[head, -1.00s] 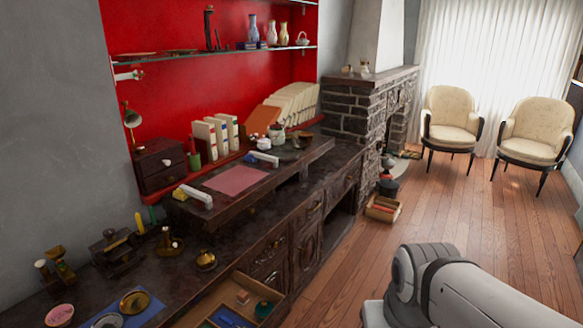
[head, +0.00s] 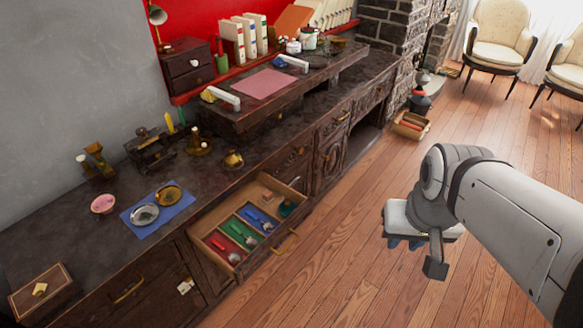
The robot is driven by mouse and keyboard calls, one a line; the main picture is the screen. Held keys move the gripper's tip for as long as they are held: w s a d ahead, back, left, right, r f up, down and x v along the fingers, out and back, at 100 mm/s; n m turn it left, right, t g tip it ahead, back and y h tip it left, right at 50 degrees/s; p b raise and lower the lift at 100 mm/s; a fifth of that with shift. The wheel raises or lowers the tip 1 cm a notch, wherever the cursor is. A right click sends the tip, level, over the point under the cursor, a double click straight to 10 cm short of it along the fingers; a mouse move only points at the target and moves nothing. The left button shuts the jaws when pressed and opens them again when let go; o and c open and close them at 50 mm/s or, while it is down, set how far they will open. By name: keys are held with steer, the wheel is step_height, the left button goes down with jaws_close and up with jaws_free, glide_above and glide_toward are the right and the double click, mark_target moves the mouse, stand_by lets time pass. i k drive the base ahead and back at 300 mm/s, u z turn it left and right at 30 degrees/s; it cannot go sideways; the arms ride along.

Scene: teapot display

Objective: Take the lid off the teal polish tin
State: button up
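A small teal round thing, probably the polish tin (head: 287,207), sits in the right-hand end of the open drawer (head: 213,262). It is small in the head view, and I cannot make out its lid's edge. My gripper (head: 420,255) hangs over the wooden floor, to the right of the drawer and well apart from the tin. Nothing shows held in it. Its fingers are seen at an angle that hides whether they are open.
The drawer also has red (head: 224,244), green (head: 236,231) and blue (head: 259,217) lined compartments with silvery utensils, and a small wooden block (head: 267,195). The dark counter above holds a blue cloth (head: 178,207) with round metal pieces.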

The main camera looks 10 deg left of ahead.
mark_target(287, 206)
steer(key=k, duration=0.45)
steer(key=z, duration=0.25)
steer(key=i, duration=1.4)
steer(key=u, duration=0.75)
steer(key=i, duration=0.3)
steer(key=u, duration=0.35)
